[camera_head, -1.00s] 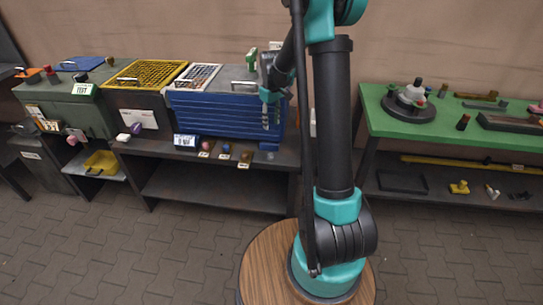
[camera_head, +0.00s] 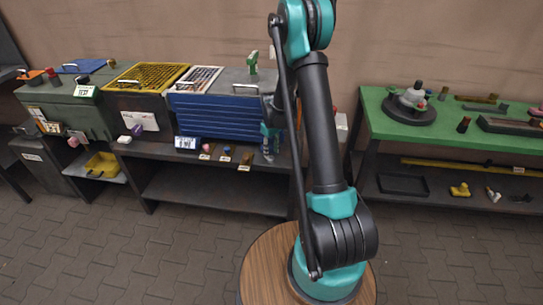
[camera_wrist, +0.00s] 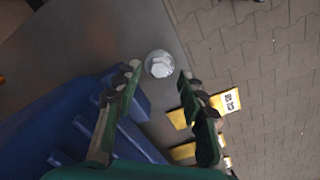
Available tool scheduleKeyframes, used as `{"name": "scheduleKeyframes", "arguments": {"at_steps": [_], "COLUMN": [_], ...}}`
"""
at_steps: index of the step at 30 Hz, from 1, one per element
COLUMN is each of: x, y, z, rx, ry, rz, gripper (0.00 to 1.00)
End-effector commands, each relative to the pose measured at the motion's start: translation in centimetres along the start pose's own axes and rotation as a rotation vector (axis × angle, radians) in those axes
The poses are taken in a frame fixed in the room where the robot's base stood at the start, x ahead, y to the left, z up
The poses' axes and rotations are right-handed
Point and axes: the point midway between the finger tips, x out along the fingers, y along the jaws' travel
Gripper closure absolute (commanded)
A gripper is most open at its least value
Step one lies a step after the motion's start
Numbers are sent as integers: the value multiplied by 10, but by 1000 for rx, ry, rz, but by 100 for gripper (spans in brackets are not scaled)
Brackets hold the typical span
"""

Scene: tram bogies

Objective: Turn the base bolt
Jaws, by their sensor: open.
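A round, silvery bolt head (camera_wrist: 159,64) shows in the wrist view on a grey surface near its edge; I take it for the base bolt. My gripper (camera_wrist: 160,77) is open, its two fingers on either side of the line to the bolt head, with the bolt head just beyond or between the fingertips. I cannot tell the remaining depth, and no contact is visible. In the head view my gripper (camera_head: 270,150) is low at the right front corner of the blue ribbed box (camera_head: 215,117), and the bolt is hidden there.
The blue ribbed box is close to the left finger in the wrist view (camera_wrist: 60,125). A green table (camera_head: 455,130) stands to the right. Paved floor (camera_head: 190,250) is open in front.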

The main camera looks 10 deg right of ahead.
Motion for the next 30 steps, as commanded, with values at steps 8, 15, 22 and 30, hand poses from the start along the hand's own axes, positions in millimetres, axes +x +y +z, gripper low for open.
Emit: {"name": "scheduleKeyframes", "arguments": {"at_steps": [8,15,22,30], "x": [26,28,28,28], "y": [0,0,0,0], "z": [0,0,0,0], "rx": [0,0,0,0], "ry": [0,0,0,0], "rz": [0,0,0,0], "gripper": [60,60,76,100]}}
